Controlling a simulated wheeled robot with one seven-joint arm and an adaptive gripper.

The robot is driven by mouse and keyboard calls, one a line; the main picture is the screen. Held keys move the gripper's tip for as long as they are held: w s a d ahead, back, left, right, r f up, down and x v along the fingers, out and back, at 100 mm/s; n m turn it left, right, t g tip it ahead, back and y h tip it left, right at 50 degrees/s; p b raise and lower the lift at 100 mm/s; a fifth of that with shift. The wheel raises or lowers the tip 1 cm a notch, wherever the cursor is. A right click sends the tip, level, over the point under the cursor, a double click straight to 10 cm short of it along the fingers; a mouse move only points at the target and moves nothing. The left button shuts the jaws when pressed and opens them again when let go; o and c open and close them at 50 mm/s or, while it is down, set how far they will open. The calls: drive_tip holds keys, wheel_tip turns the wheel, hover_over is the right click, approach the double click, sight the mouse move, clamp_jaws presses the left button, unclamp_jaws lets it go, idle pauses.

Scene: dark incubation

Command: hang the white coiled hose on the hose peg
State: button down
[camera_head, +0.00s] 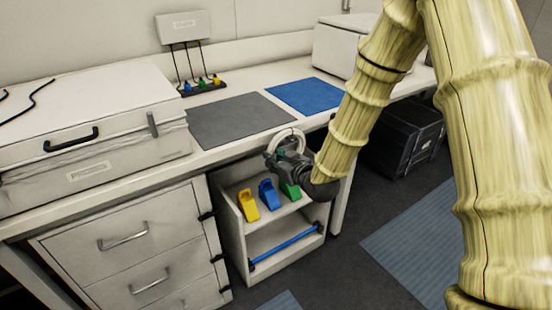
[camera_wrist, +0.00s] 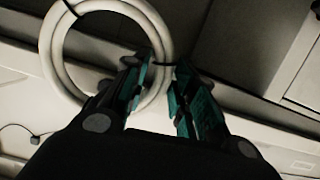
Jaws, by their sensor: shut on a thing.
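The white coiled hose (camera_head: 298,133) is a pale ring that stands up from my gripper (camera_head: 280,154) in the head view. In the wrist view the hose (camera_wrist: 50,62) fills the upper left as a thick loop, with dark ties across it. My gripper (camera_wrist: 160,82) is shut on the right side of the loop, with green pads on its fingers. The gripper and hose appear in front of the bench edge, above the small open shelf unit in the head view. I cannot make out the hose peg in either view.
The shelf unit (camera_head: 238,232) below holds yellow (camera_head: 248,205), blue (camera_head: 268,196) and green (camera_head: 290,190) items, with a blue bar (camera_head: 286,247) lower down. Grey (camera_head: 240,121) and blue (camera_head: 304,95) mats lie on the bench. A white lidded box (camera_head: 90,130) stands left; a black crate (camera_head: 405,137) sits on the floor.

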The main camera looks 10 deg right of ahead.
drive_tip(key=c, duration=1.1)
unclamp_jaws()
drive_tip(key=v, duration=1.2)
drive_tip(key=s+f+m+g+h+p, duration=0.1)
drive_tip(key=s+f+g+p, duration=0.25)
drive_tip(key=s+f, duration=0.5)
drive_tip(key=s+f+m+g+h+p, duration=0.2)
drive_tip(key=s+f+g, duration=0.3)
drive_tip(key=f, duration=0.7)
drive_tip(key=s+f+g+p, duration=0.1)
drive_tip(key=s+f+g, duration=0.1)
drive_tip(key=s, duration=0.5)
drive_tip(key=s+d+f+m+g+h+p, duration=0.1)
drive_tip(key=s+f, duration=0.3)
drive_tip(key=s, duration=0.4)
drive_tip(key=s+d+f+m+g+p, duration=0.1)
drive_tip(key=s+f, duration=0.3)
drive_tip(key=s, duration=0.4)
drive_tip(key=shift+d+f+g+h, duration=0.1)
drive_tip(key=shift+g+h, duration=0.3)
drive_tip(key=shift+g, duration=0.45)
